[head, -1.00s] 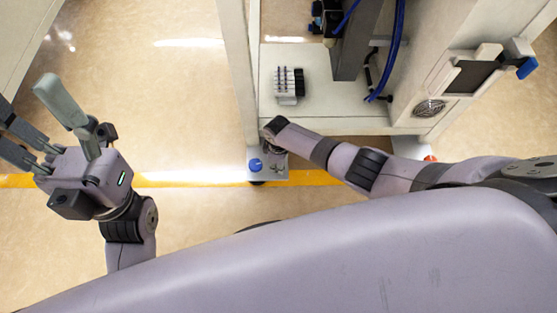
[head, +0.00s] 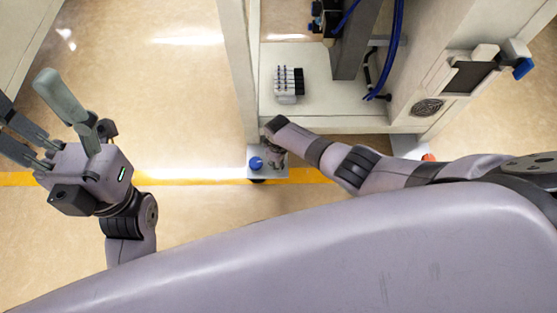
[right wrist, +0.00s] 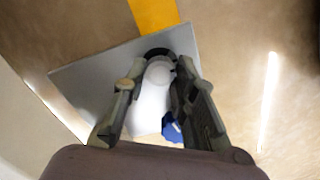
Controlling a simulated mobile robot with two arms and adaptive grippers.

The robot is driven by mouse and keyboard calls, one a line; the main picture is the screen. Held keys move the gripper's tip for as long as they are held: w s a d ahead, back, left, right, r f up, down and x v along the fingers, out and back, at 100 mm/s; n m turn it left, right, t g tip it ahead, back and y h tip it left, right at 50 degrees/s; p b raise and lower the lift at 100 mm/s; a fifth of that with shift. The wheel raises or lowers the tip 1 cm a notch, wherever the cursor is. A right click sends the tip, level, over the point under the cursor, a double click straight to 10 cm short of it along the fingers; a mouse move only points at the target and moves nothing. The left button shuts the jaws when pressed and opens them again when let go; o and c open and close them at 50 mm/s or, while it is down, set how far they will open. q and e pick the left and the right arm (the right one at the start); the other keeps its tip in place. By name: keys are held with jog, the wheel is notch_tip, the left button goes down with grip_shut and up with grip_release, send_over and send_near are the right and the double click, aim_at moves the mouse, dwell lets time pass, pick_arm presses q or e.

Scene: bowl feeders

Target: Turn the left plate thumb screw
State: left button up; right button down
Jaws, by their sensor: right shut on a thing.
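The left plate (head: 281,174) is a small grey plate at the foot of the machine frame, on the floor by the yellow line. It also fills the middle of the right wrist view (right wrist: 90,80). A pale cylindrical piece (right wrist: 153,97) with a dark ring at its far end stands on it, apparently the thumb screw. My right gripper (right wrist: 157,78) has its fingers on either side of this piece and is shut on it. A blue knob (head: 256,163) sits beside it, partly hidden in the wrist view (right wrist: 172,128). My left gripper (head: 42,118) is open and empty over the floor.
The machine frame's upright (head: 238,65) and shelf (head: 315,117) rise just behind the plate. A small block with several pins (head: 289,86) stands on the shelf. A red knob (head: 428,157) shows at the right foot. The floor to the left is clear.

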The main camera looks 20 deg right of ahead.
jog(key=shift+s, duration=0.1)
jog(key=c, duration=1.3)
grip_release()
notch_tip(320, 180, up, 12)
